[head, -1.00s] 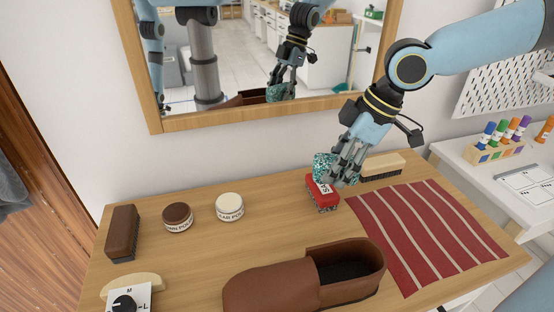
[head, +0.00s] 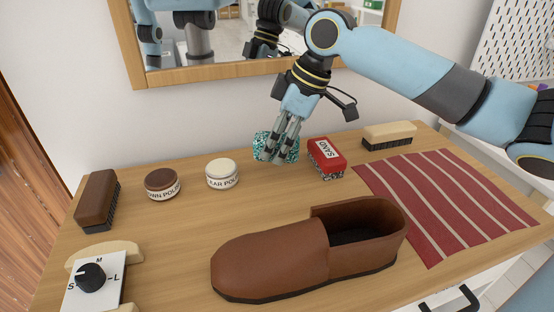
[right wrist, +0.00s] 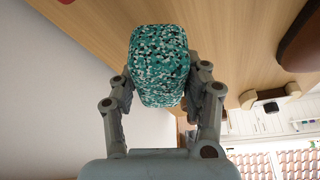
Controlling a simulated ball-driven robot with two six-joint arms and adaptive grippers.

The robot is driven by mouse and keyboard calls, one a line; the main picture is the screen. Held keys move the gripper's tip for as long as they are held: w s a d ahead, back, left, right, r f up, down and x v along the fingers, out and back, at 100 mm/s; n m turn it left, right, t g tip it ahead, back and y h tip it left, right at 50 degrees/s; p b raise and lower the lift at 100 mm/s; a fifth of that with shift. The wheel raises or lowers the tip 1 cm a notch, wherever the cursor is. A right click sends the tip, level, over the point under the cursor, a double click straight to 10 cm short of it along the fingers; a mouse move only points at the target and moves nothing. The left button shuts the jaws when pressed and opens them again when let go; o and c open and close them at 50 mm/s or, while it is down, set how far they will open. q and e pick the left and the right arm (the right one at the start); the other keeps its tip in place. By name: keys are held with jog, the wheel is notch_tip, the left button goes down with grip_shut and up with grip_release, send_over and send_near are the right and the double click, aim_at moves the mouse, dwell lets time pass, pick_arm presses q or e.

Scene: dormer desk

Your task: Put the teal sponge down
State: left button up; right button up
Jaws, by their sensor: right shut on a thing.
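The teal speckled sponge (head: 262,146) is between the fingers of my right gripper (head: 279,156), near the back edge of the desk. It also shows in the right wrist view (right wrist: 158,62), with a finger of the gripper (right wrist: 160,82) on each side of it. The gripper is shut on it and points down. The fingers hide part of the sponge in the head view. I cannot tell whether its underside touches the desk. My left gripper is not directly in view.
The red sanding block (head: 327,156) is close on the right, and the light polish tin (head: 222,174) is on the left. A brown shoe (head: 270,262) lies in front. A striped red cloth (head: 445,200) covers the right side. A mirror (head: 200,72) hangs behind.

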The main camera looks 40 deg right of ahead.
notch_tip(320, 180, down, 4)
jog(key=shift+f+b, duration=0.1)
jog(key=shift+b, duration=0.25)
jog(key=o, duration=1)
jog(key=p+v, duration=0.4)
jog(key=v, duration=0.8)
